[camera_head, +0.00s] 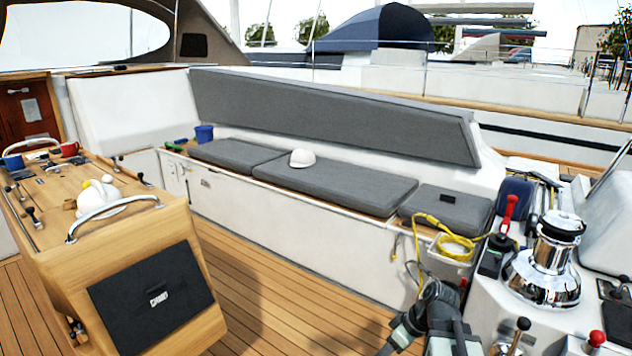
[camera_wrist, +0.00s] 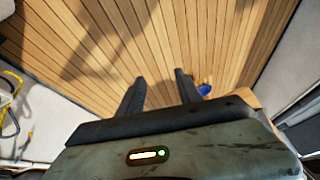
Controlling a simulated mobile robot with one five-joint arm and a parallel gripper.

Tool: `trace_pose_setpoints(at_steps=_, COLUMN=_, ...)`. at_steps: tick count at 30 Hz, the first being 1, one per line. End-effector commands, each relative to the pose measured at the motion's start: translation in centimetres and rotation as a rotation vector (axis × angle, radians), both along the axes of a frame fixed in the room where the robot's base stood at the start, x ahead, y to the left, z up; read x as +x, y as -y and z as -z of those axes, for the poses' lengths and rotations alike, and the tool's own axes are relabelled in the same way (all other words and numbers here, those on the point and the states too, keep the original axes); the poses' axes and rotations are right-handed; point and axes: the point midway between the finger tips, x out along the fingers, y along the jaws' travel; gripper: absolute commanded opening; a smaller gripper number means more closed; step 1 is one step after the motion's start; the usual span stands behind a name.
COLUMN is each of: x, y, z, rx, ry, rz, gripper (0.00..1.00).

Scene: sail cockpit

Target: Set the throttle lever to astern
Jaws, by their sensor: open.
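A lever with a red grip (camera_head: 509,212) rises from a black base on the white coaming at the right of the head view. It looks like the throttle lever and leans slightly right of upright. Two more short levers stand lower down, one with a black knob (camera_head: 523,323) and one with a red knob (camera_head: 597,338). My arm shows at the bottom of the head view, left of these levers. In the wrist view my gripper (camera_wrist: 158,76) has its two fingers apart and empty, over the teak floor. No lever shows between them.
A chrome winch (camera_head: 545,270) stands right of the red-gripped lever. A coiled yellow cable (camera_head: 455,245) hangs to its left. A wooden table (camera_head: 150,225) stands at left, and a cushioned bench (camera_head: 345,185) runs behind. The teak floor (camera_head: 290,300) between is clear.

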Motion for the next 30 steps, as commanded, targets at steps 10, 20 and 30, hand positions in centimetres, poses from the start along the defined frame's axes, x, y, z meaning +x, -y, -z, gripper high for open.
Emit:
trace_pose_setpoints(at_steps=10, x=-2.8, y=-7.3, z=2.3, rx=-0.281, ry=-0.231, rz=0.291, gripper=0.41)
trace_pose_setpoints(at_steps=20, x=-3.3, y=-3.7, z=-1.7, rx=-0.354, ry=-0.322, rz=0.773, gripper=0.41)
trace_pose_setpoints(at_steps=30, x=-3.3, y=-3.7, z=-13.0, rx=-0.353, ry=-0.321, rz=0.769, gripper=0.41)
